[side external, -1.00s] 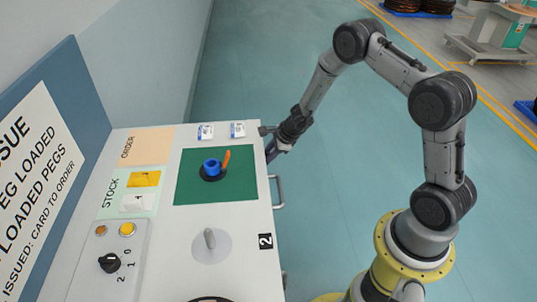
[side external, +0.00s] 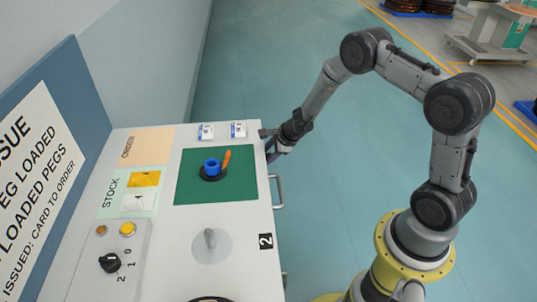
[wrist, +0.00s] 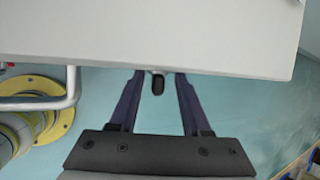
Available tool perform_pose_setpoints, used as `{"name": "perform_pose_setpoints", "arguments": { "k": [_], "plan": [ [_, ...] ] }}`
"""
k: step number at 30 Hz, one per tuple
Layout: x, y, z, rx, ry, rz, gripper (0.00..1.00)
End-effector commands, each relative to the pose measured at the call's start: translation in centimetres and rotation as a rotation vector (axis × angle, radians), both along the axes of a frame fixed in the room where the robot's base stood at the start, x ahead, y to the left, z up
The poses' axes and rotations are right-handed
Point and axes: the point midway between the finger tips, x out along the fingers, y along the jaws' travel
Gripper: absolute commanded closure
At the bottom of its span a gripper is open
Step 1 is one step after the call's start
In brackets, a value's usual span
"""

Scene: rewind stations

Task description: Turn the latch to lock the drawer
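The latch shows in the wrist view as a small dark knob (wrist: 157,85) on a light mount under the front edge of the bench top. My gripper (wrist: 160,78) is open, with one dark finger on each side of the knob and a visible gap on both sides. In the side external view my gripper (side external: 271,150) is at the bench's right edge, near its far corner, and the latch cannot be made out there. The drawer's metal handle (side external: 279,191) stands out from the same edge and also shows in the wrist view (wrist: 72,90). The drawer front is hidden.
The bench top (side external: 160,222) carries a green mat (side external: 188,190) with a blue ring (side external: 211,167) and an orange piece (side external: 226,159). A grey peg (side external: 210,239) stands on a round plate. In the wrist view the handle is left of my fingers. The floor beyond is open.

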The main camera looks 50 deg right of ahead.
Motion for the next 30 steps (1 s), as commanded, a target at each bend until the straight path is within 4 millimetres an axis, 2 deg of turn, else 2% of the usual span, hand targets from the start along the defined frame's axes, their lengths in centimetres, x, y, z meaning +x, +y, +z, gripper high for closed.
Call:
{"name": "perform_pose_setpoints", "arguments": {
  "k": [4,8,21,30],
  "plan": [
    [-0.2,0.0,0.0,0.0,0.003,-0.001,0.53],
    [-0.7,-0.1,0.9,-0.001,0.003,-0.002,0.53],
    [-5.0,-0.3,7.9,-0.001,0.0,-0.002,0.53],
    [-6.9,-0.3,11.1,0.001,0.001,0.0,0.53]
  ]
}}
